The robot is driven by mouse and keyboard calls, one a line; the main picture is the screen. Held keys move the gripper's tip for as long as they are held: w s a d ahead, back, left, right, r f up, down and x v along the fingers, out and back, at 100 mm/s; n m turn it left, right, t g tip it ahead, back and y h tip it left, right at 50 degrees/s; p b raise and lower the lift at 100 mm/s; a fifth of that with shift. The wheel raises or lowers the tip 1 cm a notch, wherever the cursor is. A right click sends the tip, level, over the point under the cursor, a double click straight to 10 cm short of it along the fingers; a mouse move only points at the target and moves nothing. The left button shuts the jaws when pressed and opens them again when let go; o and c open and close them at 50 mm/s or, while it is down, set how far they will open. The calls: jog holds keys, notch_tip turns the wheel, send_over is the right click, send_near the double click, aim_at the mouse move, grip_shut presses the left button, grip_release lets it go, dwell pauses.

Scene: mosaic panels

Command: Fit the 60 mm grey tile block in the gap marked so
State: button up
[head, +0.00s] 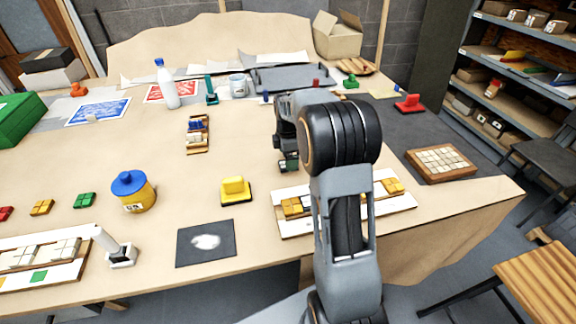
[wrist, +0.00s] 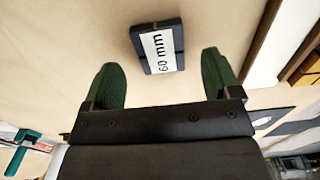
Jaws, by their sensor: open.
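The dark grey block (wrist: 152,30) lies on the bench in the wrist view, with a white label reading "60 mm" on it. My gripper (wrist: 162,78) is open; its two green fingers stand apart, and the block shows between and just beyond their tips, not gripped. In the head view my gripper (head: 288,165) is over the bench, mostly hidden by my arm, and I cannot make out the block there. A white panel (head: 294,227) with yellow-orange tiles lies just in front, its middle hidden by my arm. I cannot make out a gap marked 60 mm.
Another panel (head: 68,272) with pale and green tiles lies at the front left. A yellow-handled float (head: 236,190), a black mat (head: 190,252) and a blue-lidded yellow pot (head: 133,192) stand left of my arm. A framed tile board (head: 440,177) lies to the right. Bare bench surrounds the block.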

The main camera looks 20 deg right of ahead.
jog(key=shift+f, duration=1.35)
jog(key=c, duration=1.1)
